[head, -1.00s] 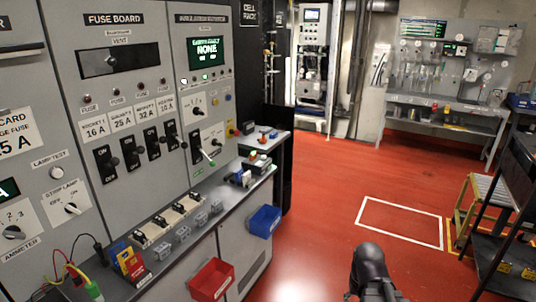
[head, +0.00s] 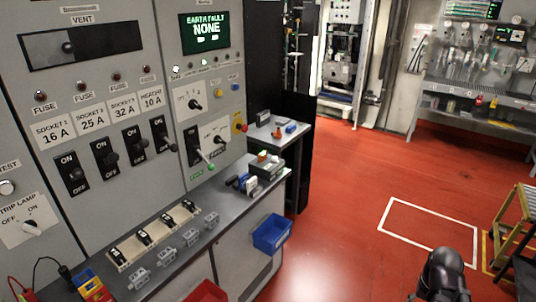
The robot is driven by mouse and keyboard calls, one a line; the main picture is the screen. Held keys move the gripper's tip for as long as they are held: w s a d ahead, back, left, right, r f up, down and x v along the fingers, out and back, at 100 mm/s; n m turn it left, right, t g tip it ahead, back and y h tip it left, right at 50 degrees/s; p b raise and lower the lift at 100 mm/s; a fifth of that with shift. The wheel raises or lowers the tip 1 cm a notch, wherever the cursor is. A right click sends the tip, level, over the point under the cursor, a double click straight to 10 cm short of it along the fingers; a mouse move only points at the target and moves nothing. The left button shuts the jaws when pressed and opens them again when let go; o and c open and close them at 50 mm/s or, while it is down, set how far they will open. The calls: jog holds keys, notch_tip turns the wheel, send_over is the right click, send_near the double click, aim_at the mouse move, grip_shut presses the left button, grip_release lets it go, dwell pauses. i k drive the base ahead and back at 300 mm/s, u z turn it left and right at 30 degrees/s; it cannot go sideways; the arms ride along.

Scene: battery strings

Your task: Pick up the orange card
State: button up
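I cannot make out for sure which card is orange. A dark rounded part of my arm shows at the lower right, well apart from the cards. My gripper's fingers are not in view.
The bench ledge (head: 205,240) carries switches and grey clips. A blue bin (head: 272,234) and a red bin (head: 206,291) hang on its front. Open red floor (head: 345,215) lies to the right, with a yellow-framed step (head: 515,225) at the right edge.

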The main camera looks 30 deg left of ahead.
aim_at(262, 156)
jog(key=u, duration=0.1)
jog(key=i, duration=0.75)
jog(key=u, duration=0.9)
jog(key=i, duration=0.75)
jog(key=u, duration=0.45)
